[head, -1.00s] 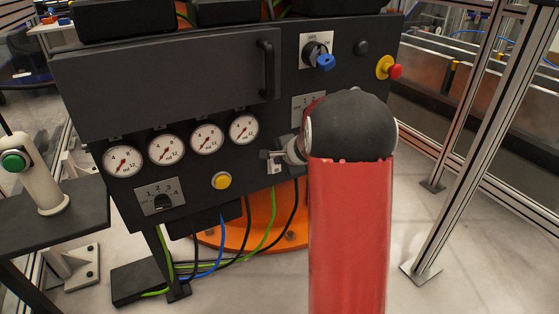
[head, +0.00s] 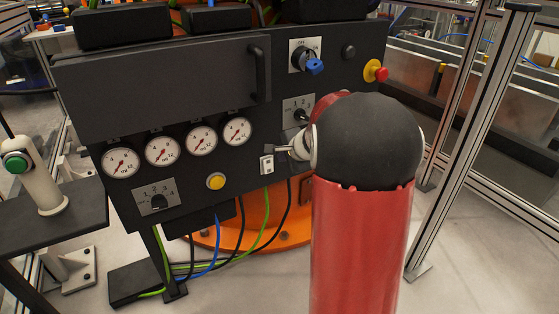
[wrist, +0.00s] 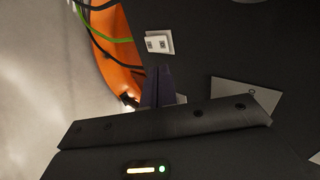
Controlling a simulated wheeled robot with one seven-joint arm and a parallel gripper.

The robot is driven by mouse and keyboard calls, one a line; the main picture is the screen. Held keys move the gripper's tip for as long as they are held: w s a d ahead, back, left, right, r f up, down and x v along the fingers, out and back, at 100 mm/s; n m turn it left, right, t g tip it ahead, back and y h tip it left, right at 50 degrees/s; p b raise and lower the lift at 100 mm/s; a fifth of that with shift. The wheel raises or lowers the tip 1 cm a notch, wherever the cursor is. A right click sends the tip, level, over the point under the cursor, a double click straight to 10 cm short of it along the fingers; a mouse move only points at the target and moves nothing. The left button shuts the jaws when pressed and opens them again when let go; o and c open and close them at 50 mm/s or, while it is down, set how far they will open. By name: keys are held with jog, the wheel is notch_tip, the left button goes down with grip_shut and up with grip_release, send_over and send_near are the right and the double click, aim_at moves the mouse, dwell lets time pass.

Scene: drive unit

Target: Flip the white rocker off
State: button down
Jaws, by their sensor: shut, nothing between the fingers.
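The white rocker (head: 267,165) is a small white switch low on the dark panel, right of the yellow button. In the wrist view the white rocker (wrist: 157,43) shows as a pale plate with two dark marks. My gripper (head: 272,148) is shut and empty, just above the rocker in the head view. In the wrist view its dark fingertips (wrist: 158,70) lie together just below the rocker in the picture, with a small gap between them. I cannot tell how far the tips are from the panel, nor which way the rocker is tipped.
The blue-handled switch (head: 308,62), the red emergency button (head: 376,72) and the yellow button (head: 215,181) are nearby. Cables (head: 217,245) hang below the panel.

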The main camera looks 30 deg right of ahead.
jog(key=shift+w+r+v, duration=0.1)
jog(key=shift+r+v, duration=0.05)
jog(key=shift+v, duration=0.65)
jog(key=shift+w+r+v, duration=0.1)
jog(key=shift+w+v, duration=0.05)
jog(key=shift+v, duration=0.65)
